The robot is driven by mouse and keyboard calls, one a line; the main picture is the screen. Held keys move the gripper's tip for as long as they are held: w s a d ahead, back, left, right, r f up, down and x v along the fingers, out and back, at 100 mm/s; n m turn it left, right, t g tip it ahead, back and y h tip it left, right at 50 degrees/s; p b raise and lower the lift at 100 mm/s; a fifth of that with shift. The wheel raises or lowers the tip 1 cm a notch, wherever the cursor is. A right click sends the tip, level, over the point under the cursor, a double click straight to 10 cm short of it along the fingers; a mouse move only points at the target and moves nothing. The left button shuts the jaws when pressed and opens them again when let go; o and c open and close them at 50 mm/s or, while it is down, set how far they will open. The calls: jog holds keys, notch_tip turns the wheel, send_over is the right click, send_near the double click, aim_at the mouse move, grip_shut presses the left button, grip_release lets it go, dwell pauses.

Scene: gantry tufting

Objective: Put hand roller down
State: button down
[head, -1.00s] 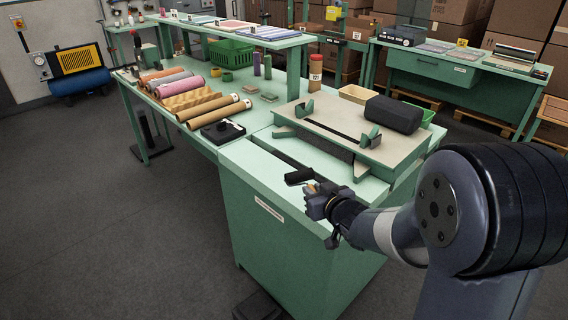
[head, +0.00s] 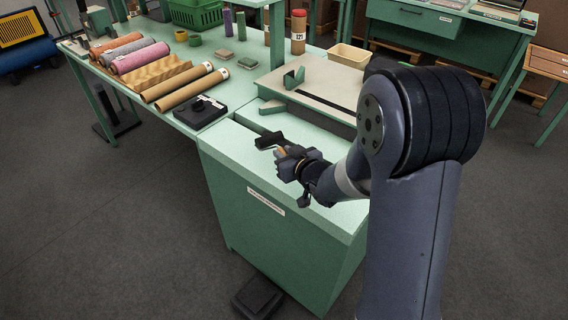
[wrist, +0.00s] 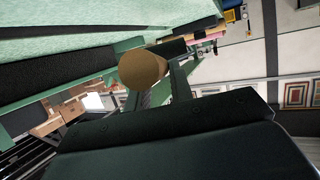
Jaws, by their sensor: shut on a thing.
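The hand roller has a black roller head (head: 269,140) that shows in the head view just beyond my gripper (head: 284,154). My gripper is shut on its tan handle and holds it over the near end of the green workbench (head: 240,150). In the wrist view the round tan handle end (wrist: 143,68) sits between the two dark fingers (wrist: 158,84). The black head shows partly behind it. I cannot tell whether the roller touches the bench top.
A cream and green press-like fixture (head: 320,90) stands just behind my gripper. A black square device (head: 201,113) and tan tubes (head: 185,88) lie to the left. A dark pedal box (head: 257,298) is on the floor. The bench top in front of the fixture is mostly clear.

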jog(key=shift+f, duration=2.3)
jog(key=shift+f+b, duration=0.25)
jog(key=shift+b, duration=0.05)
jog(key=c, duration=1.3)
grip_release()
jog(key=shift+r, duration=0.1)
jog(key=shift+o, duration=0.2)
